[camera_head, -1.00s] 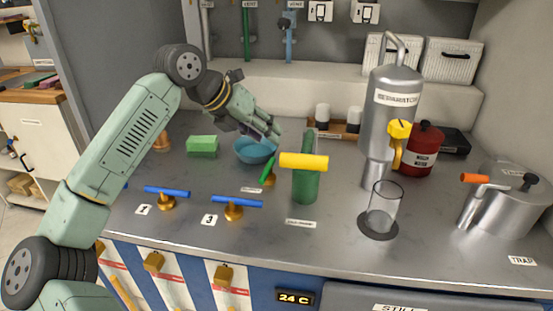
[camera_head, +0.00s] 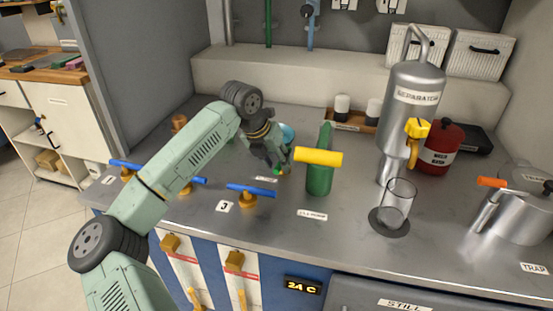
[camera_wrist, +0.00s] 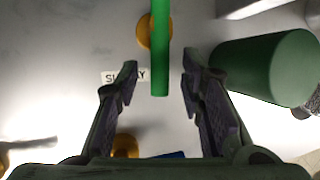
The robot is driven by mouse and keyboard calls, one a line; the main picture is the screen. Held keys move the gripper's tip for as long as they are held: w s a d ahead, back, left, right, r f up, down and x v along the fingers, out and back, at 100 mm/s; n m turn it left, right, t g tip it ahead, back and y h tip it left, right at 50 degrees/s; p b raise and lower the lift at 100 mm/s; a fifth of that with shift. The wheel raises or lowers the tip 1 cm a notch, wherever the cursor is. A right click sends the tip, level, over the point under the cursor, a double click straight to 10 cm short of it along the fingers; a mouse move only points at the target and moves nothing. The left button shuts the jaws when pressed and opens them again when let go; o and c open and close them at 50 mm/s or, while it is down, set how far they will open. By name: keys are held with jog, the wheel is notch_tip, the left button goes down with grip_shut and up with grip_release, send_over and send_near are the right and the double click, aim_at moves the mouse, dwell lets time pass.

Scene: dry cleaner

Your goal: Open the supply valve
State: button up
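The supply valve has a green lever handle (camera_wrist: 160,50) on a brass base (camera_wrist: 143,31), beside a partly covered label (camera_wrist: 112,77) in the wrist view. My gripper (camera_wrist: 160,64) is open, with one finger on each side of the handle. The handle's near end lies between the fingers, with a gap visible on both sides. In the head view my gripper (camera_head: 279,165) is low over the counter at the valve and hides most of it.
A green cylinder with a yellow bar (camera_head: 318,157) stands close right of my gripper. Blue-handled valves (camera_head: 250,191) sit in front and left. A glass beaker (camera_head: 397,204) and the steel separator (camera_head: 409,110) stand farther right. Part of a blue bowl (camera_head: 287,132) shows behind my wrist.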

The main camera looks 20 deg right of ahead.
jog(key=shift+f, duration=0.15)
jog(key=shift+c, duration=0.2)
grip_shut()
jog(key=shift+d, duration=0.1)
dwell(0.6)
